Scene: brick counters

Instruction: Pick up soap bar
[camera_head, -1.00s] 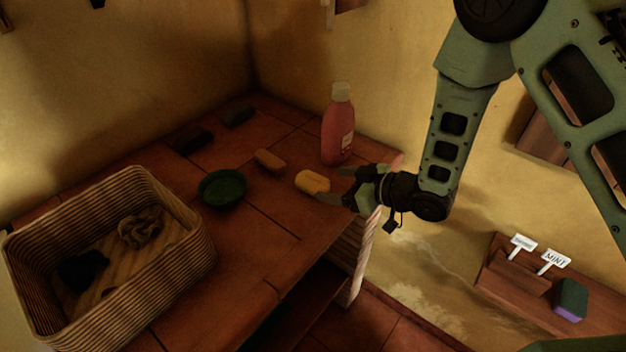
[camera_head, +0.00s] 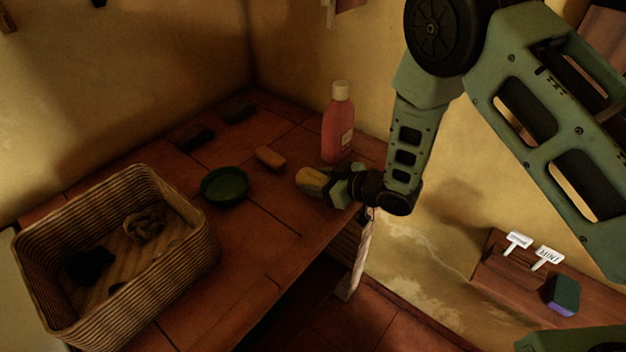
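A yellow soap bar (camera_head: 311,179) lies near the front right edge of the tiled counter. My gripper (camera_head: 316,182) is low at the counter and reaches in from the right, with its fingers at the yellow bar. The fingers are small and dark here, and I cannot tell whether they press on the bar or stand just apart from it. An orange-brown bar (camera_head: 270,157) lies farther back and to the left, clear of my gripper.
A pink bottle with a white cap (camera_head: 338,125) stands close behind my gripper. A green dish (camera_head: 224,186) and a wicker basket (camera_head: 190,248) are to the left. Dark blocks (camera_head: 196,138) lie at the back. A lower wooden shelf (camera_head: 500,285) holds labels and a green-purple block (camera_head: 564,295).

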